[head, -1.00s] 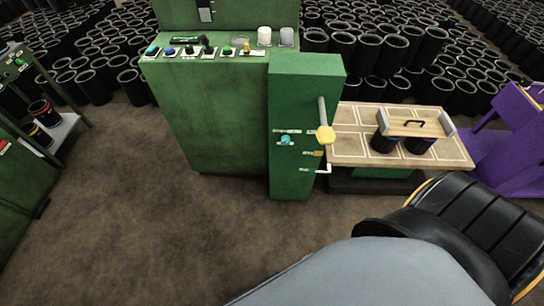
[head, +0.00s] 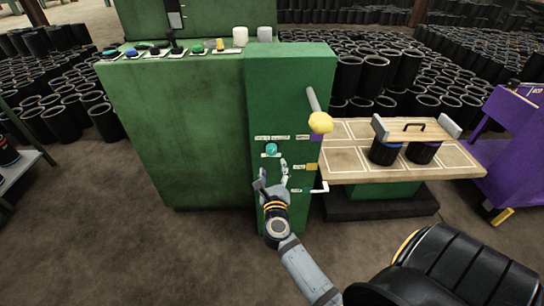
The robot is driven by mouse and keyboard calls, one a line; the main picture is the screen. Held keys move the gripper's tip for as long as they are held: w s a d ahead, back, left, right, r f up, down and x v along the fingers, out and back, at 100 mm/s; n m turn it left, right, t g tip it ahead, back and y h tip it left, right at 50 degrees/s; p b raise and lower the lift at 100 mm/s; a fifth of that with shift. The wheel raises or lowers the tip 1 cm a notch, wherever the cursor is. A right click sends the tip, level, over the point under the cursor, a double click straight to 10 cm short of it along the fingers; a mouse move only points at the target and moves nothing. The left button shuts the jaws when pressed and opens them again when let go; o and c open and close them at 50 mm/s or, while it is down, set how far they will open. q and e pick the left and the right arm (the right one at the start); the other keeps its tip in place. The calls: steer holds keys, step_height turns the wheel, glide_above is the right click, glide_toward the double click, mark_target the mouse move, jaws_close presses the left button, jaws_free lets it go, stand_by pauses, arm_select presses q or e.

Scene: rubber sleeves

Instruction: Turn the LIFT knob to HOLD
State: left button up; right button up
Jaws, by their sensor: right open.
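The teal LIFT knob (head: 271,149) sits on the front of the green control post (head: 290,80), with small white labels above and beside it that are too small to read. My right gripper (head: 273,178) is open and empty, just below the knob and in front of the post. Its fingers point up, one on each side, apart from the knob as far as I can see. A lever with a yellow ball (head: 320,122) stands on the post's right side. My left gripper is not in view.
A wooden table (head: 345,160) right of the post bears a handled board (head: 413,133) over dark sleeves. A green machine (head: 180,130) with several buttons stands left. A purple machine (head: 520,140) is far right.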

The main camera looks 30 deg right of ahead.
mark_target(272, 153)
steer(key=x, duration=0.8)
steer(key=shift+b, duration=0.35)
steer(key=shift+w+d, duration=0.1)
steer(key=shift+w, duration=0.2)
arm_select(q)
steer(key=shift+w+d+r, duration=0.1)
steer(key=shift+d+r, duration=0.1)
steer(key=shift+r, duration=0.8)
arm_select(e)
steer(key=c, duration=1.2)
